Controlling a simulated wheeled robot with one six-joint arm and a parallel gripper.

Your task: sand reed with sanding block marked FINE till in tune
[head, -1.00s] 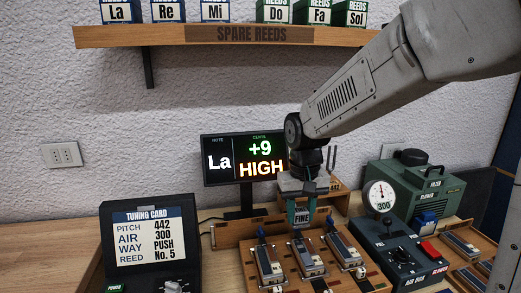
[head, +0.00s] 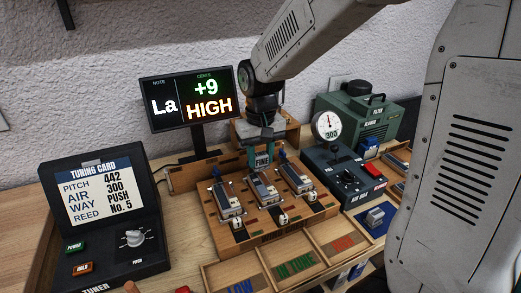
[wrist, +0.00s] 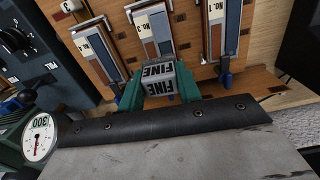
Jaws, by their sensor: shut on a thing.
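My gripper (head: 261,151) has teal fingers shut on the sanding block marked FINE (head: 263,161). The block also shows in the wrist view (wrist: 158,82), between the fingers. It is at the far end of the middle reed plate (head: 263,190) on the wooden reed bench (head: 232,238); I cannot tell whether it touches. Reed plates flank it on the left (head: 227,200) and right (head: 297,177). The tuner display (head: 188,97) reads La, +9, HIGH. The tuning card (head: 98,193) reads pitch 442, air 300, PUSH, reed No. 5.
A pressure gauge (head: 327,125) reading 300 and a dark control box (head: 345,172) stand right of the bench. A green blower (head: 362,120) is behind. Trays marked LOW (head: 240,276), IN TUNE (head: 294,262) and a red-labelled tray (head: 341,243) lie in front.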

